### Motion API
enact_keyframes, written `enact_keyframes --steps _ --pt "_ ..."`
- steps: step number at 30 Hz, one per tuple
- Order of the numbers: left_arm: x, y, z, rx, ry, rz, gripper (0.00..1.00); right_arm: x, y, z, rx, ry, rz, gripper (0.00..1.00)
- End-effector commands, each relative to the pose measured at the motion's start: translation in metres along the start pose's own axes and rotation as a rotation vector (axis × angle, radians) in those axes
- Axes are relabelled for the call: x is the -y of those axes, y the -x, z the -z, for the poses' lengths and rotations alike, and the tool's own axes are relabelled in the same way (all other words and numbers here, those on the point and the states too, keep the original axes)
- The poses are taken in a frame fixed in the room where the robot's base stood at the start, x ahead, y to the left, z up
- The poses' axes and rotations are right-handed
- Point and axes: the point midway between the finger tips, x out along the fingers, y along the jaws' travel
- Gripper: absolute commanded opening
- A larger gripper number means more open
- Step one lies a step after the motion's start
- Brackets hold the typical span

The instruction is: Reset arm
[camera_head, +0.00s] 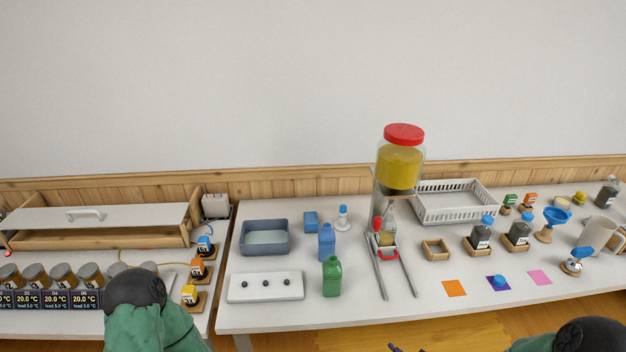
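My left arm (150,318), green with a black joint cap, rises at the bottom left in front of the left bench; its gripper is out of frame. My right arm (575,340) shows only as a green and black piece at the bottom right edge. A small dark tip (394,348) shows at the bottom edge; it may belong to my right gripper, but its opening cannot be seen. The tapped jar (400,167), with a red lid and yellow contents, stands on a raised stand.
The right table (330,317) holds a blue bottle (326,242), a green bottle (332,276), a grey-blue tub (264,238), a white rack (455,203) and coloured squares along its front. The left bench carries several jars and displays (55,299). The right table's front strip is mostly clear.

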Motion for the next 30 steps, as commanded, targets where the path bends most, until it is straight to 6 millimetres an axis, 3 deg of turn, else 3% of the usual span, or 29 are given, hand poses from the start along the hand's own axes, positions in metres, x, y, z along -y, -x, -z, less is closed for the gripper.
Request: enact_keyframes --steps 10,21,30 --pt "0.0 0.0 0.0 0.0 0.0 0.0 0.88 -0.059 -0.015 -0.088 0.291 0.297 -0.249 0.3" --pt "0.0 0.0 0.0 0.0 0.0 0.0 0.88 -0.118 0.007 -0.18 0.66 0.591 -0.404 0.3" --pt "0.0 0.0 0.0 0.0 0.0 0.0 0.88 -0.135 0.021 -0.204 0.777 0.673 -0.429 0.3"
